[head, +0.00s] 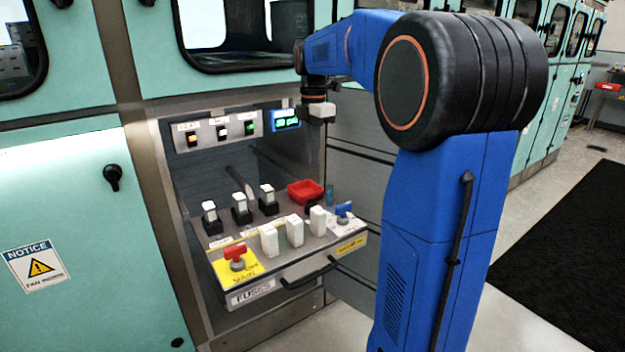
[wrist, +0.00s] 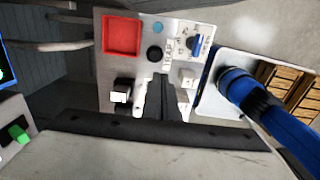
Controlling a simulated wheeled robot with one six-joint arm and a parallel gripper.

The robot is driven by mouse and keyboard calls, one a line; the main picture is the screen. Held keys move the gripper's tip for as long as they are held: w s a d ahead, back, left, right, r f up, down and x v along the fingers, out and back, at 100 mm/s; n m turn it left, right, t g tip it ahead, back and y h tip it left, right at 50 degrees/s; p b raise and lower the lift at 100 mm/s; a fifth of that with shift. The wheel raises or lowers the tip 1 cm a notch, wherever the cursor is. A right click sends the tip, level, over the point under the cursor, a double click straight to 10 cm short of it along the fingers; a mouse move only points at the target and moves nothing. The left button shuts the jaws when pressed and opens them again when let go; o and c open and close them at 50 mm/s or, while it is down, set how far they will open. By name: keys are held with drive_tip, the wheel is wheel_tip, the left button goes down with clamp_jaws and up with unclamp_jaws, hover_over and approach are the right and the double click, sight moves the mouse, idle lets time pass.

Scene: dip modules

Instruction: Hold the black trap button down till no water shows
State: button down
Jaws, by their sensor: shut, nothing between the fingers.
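The black trap button (wrist: 155,54) is a round knob beside the "TRAP" label on the pulled-out drawer panel. In the head view the button (head: 311,207) shows partly, behind the white blocks. A small blue-teal round piece (wrist: 158,27), perhaps the water glass, sits beside it; in the head view it is an upright cylinder (head: 329,194). Whether it holds water I cannot tell. My gripper (wrist: 160,82) is shut and empty, its dark fingers pointing toward the panel near the button. It appears above the drawer and apart from the button; the exact gap is unclear.
A red tray (head: 305,191) lies beside the button, and a blue valve handle (head: 344,209) is at the other side. A green-lit display (head: 286,119) hangs above.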

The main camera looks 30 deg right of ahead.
sight(312, 205)
wheel_tip(312, 205, down, 14)
drive_tip(key=shift+r, duration=0.2)
idle(0.4)
